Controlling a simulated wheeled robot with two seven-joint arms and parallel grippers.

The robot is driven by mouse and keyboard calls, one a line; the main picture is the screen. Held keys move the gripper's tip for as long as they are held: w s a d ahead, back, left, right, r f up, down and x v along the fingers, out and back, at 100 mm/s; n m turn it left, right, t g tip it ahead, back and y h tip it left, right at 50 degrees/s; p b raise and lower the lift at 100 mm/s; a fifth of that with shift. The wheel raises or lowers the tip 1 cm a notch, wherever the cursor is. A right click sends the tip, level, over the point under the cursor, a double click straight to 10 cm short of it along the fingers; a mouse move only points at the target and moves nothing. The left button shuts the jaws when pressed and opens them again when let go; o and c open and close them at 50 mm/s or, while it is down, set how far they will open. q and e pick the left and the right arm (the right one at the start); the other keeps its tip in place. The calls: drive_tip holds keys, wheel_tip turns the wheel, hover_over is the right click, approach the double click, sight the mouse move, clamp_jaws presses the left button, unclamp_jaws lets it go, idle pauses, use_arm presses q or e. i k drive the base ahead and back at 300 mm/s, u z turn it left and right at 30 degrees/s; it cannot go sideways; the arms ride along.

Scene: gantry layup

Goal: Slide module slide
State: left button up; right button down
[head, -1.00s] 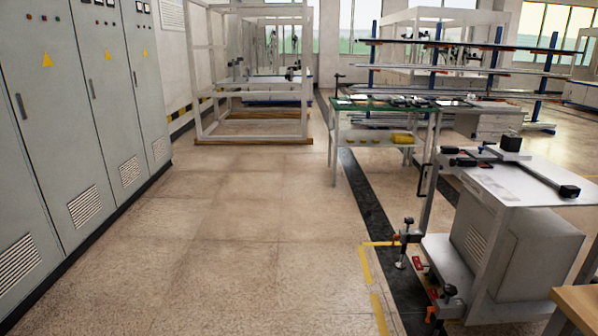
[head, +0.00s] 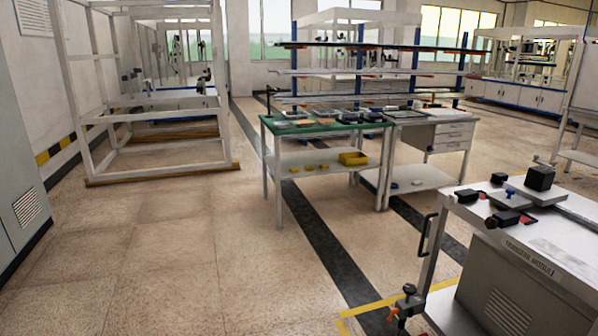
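A cart (head: 570,262) with a pale grey top stands at the lower right in the head view. On it lies a dark slide-like assembly (head: 508,200) with a flat grey plate, small black blocks and red and blue parts. A taller black block (head: 540,177) stands at its far end. I cannot tell for sure which of these parts is the slide module. The right end of the assembly is cut off by the picture edge. Neither of my grippers is in view.
A green-topped workbench (head: 275,128) with small parts stands ahead, beside a drawer desk (head: 440,133). A bar rack (head: 400,72) is behind them. A white frame (head: 160,165) stands left on a wooden base. A grey cabinet (head: 20,150) lines the left edge. Floor between is clear.

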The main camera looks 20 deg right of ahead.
sight(536, 189)
drive_tip(key=z, duration=0.5)
drive_tip(key=i, duration=1.7)
drive_tip(key=z, duration=2.25)
drive_tip(key=i, duration=0.9)
drive_tip(key=z, duration=0.6)
